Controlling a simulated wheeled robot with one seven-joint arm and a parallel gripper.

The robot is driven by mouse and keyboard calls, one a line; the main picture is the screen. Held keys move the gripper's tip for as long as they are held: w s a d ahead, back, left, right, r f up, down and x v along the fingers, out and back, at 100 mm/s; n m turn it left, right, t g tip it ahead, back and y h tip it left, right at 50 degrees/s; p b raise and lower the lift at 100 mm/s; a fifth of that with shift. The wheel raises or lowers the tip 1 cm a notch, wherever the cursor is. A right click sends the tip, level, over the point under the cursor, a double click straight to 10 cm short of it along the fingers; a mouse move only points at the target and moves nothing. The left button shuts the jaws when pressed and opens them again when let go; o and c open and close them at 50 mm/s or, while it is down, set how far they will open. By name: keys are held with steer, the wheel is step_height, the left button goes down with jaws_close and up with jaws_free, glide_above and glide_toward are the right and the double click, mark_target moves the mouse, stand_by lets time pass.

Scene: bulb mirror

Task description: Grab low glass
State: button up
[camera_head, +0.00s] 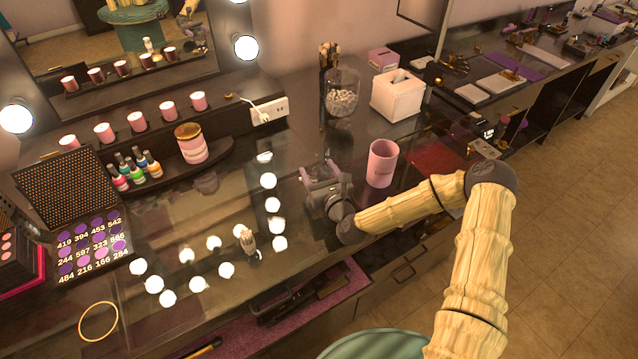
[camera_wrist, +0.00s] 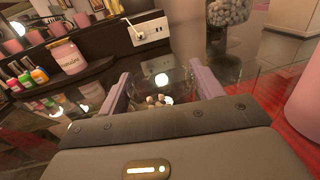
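My gripper (camera_head: 318,172) is open above the dark glossy counter; its two pinkish fingers also show in the wrist view (camera_wrist: 160,75). Between the fingers in the wrist view is what looks like a low, clear glass (camera_wrist: 158,100) with small pale pieces in it. Its outline is faint, and I cannot tell if either finger touches it. In the head view my gripper hides most of that spot, so the low glass is not clear there. A taller glass jar of white balls (camera_head: 342,98) stands behind my gripper; it also shows in the wrist view (camera_wrist: 228,12).
A pink cup (camera_head: 382,163) stands close to the right of my gripper. A white tissue box (camera_head: 397,95) is behind it. A raised shelf with a pink jar (camera_head: 191,143) and nail polish bottles (camera_head: 137,168) is to the left. The glass-topped counter between is mostly clear.

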steer(key=shift+w+d+r, duration=0.1)
steer(key=shift+r, duration=0.5)
step_height(320, 180, up, 9)
steer(key=b, duration=0.1)
steer(key=shift+b, duration=0.4)
